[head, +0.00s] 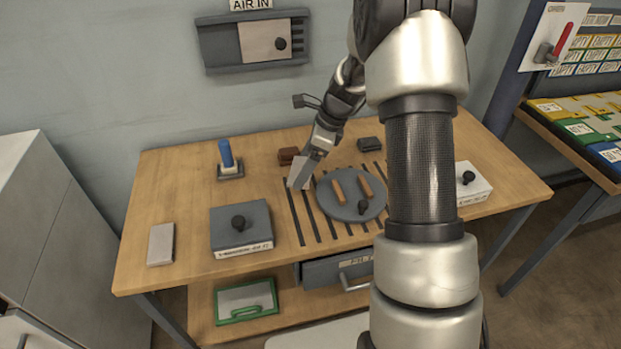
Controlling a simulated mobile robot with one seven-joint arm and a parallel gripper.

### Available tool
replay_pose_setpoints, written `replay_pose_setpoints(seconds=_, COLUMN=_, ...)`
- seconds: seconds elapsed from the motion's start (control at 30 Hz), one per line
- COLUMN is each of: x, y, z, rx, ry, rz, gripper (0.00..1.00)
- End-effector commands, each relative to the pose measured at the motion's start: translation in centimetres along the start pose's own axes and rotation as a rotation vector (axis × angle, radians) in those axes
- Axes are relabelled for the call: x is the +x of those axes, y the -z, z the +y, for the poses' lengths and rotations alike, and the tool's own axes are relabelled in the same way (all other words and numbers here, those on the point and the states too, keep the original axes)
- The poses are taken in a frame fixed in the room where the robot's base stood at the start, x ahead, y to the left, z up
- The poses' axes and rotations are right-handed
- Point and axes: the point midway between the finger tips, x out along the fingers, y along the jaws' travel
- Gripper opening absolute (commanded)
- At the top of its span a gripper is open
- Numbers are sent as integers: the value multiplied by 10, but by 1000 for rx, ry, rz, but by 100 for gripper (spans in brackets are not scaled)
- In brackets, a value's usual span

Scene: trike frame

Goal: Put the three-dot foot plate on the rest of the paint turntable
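The paint turntable (338,206) is a round grey disc on the workbench, with two orange-brown bars and a black knob on it. My gripper (312,155) is at the turntable's upper left, above the slotted part of the bench. It appears shut on a flat light-grey plate (299,172), which hangs tilted from the fingers beside the disc's edge. No dots can be made out on this plate. Another flat grey plate (161,244) lies at the bench's left end, also without visible dots. My arm hides the bench right of the turntable.
A dark box with a black knob (240,226) stands left of the slots. A blue peg on a base (226,157), a brown block (288,156) and a dark block (369,144) stand behind. A white knobbed box (472,184) is at right. Bare wood (180,195) shows at left.

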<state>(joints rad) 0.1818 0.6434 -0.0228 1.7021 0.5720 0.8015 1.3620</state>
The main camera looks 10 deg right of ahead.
Motion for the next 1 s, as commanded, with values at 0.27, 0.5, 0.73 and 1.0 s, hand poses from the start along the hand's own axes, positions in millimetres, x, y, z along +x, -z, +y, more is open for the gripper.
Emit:
replay_pose_setpoints(seconds=0.27, x=24, y=10, z=0, rx=0, ry=-1, rz=-2, gripper=55)
replay_pose_setpoints(seconds=0.5, x=44, y=18, z=0, rx=-2, ry=1, rz=-1, gripper=55)
replay_pose_setpoints(seconds=0.73, x=46, y=18, z=0, rx=-2, ry=1, rz=-1, gripper=55)
replay_pose_setpoints(seconds=1.0, x=47, y=19, z=0, rx=-2, ry=0, rz=-1, gripper=100)
